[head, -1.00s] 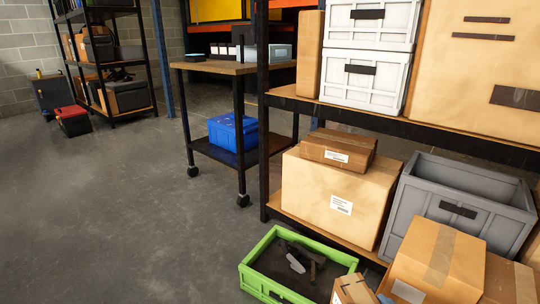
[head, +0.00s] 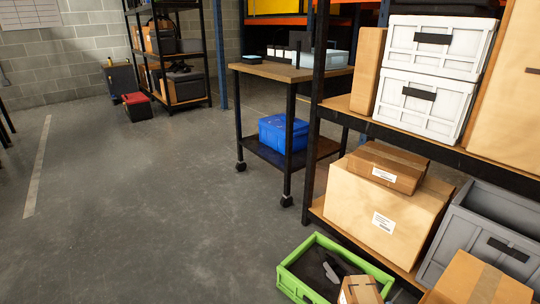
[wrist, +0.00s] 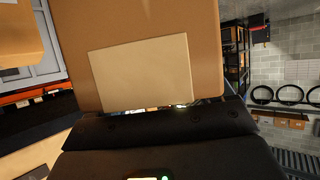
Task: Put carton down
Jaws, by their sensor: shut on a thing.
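A brown carton (wrist: 150,25) with a paler rectangular panel (wrist: 140,72) on its face fills the upper middle of the wrist view. My gripper (wrist: 155,125) is the dark shape below it, shut on this carton. The carton hides the fingertips. In the head view a small carton (head: 361,290) shows at the bottom edge, in front of the green crate and partly cut off. I cannot tell for sure whether it is the held one. My gripper is not clearly seen in the head view.
A green crate (head: 287,284) with dark items stands on the floor before a shelf. Cartons (head: 377,205) and a grey crate (head: 455,232) fill the lower shelf; white crates (head: 420,100) stand above. A wheeled table (head: 290,72) holds a blue bin (head: 283,133) below. Open floor lies left.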

